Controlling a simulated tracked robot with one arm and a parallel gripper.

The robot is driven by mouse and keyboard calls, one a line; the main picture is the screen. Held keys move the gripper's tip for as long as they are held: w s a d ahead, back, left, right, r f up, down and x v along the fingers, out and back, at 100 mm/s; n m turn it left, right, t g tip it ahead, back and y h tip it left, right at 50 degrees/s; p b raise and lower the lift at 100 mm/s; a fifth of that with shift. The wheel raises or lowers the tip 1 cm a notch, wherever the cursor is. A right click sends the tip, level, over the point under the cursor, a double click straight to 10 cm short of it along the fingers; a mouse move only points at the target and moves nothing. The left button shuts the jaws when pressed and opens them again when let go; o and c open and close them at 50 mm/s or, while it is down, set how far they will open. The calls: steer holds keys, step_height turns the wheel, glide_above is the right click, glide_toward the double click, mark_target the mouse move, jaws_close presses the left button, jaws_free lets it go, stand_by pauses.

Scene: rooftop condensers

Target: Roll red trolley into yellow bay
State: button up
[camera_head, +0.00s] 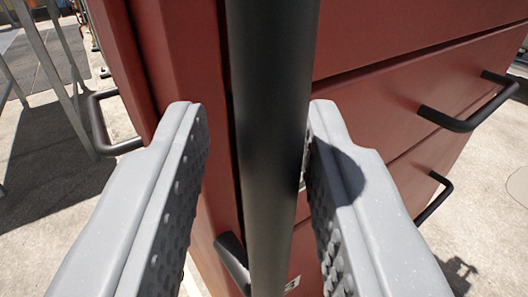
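The red trolley (410,170) fills most of the view, close in front of me. It has drawer-like panels with black handles. A thick black vertical bar (268,130) stands before its near corner and runs between the fingers of my gripper (258,135). My gripper is open around the bar. A gap shows between the left finger and the bar. The right finger is beside the bar, and I cannot tell if it touches. The trolley's wheels are out of view. No yellow bay can be made out.
Black handles (468,112) stick out on the trolley's right face, and another handle (100,125) on its left. Grey metal rails (50,60) stand at the upper left. Pale concrete floor (490,190) shows clear at right, apart from shadows.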

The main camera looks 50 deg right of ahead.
steer(key=shift+s+f, duration=0.15)
steer(key=shift+s+a, duration=0.15)
steer(key=shift+a, duration=0.1)
steer(key=p+v, duration=0.1)
steer(key=v, duration=1.2)
